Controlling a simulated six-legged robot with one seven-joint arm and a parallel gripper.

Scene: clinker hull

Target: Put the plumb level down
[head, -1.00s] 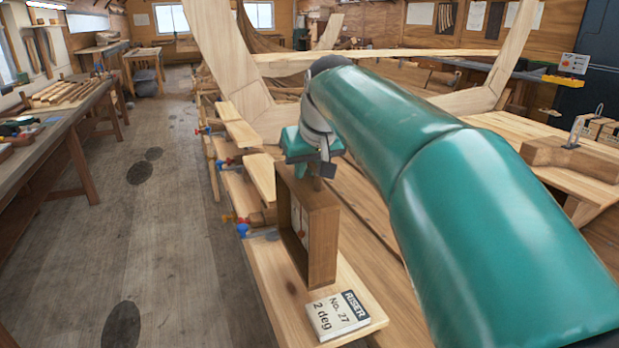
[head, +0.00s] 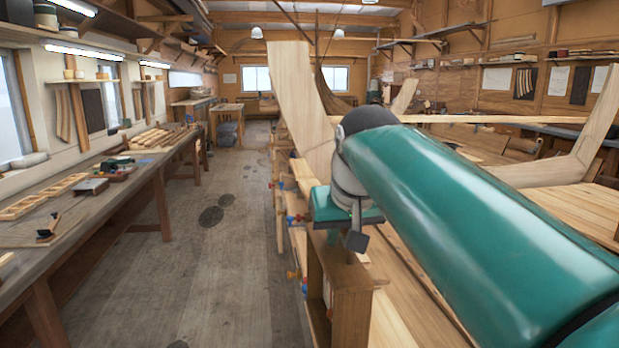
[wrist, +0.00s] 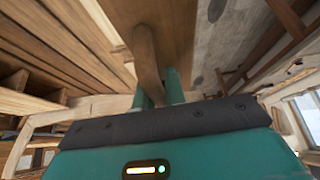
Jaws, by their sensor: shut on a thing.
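The plumb level (head: 352,308) is an open wooden box-like frame, upright under my gripper (head: 346,244) in the head view. My gripper is shut on its top. The lower part of the level is cut off by the picture's bottom edge, so I cannot tell whether it touches the planks. In the wrist view the green fingers (wrist: 157,92) close around a wooden grip piece of the level (wrist: 147,65), with a broad wooden board of it beyond.
The planked hull (head: 398,318) runs along the right, with tall pale wooden frames (head: 300,90) standing up from it. Clamps with red and blue parts (head: 297,219) line its near edge. A long workbench (head: 85,215) with tools stands left. The floor (head: 222,265) between is clear.

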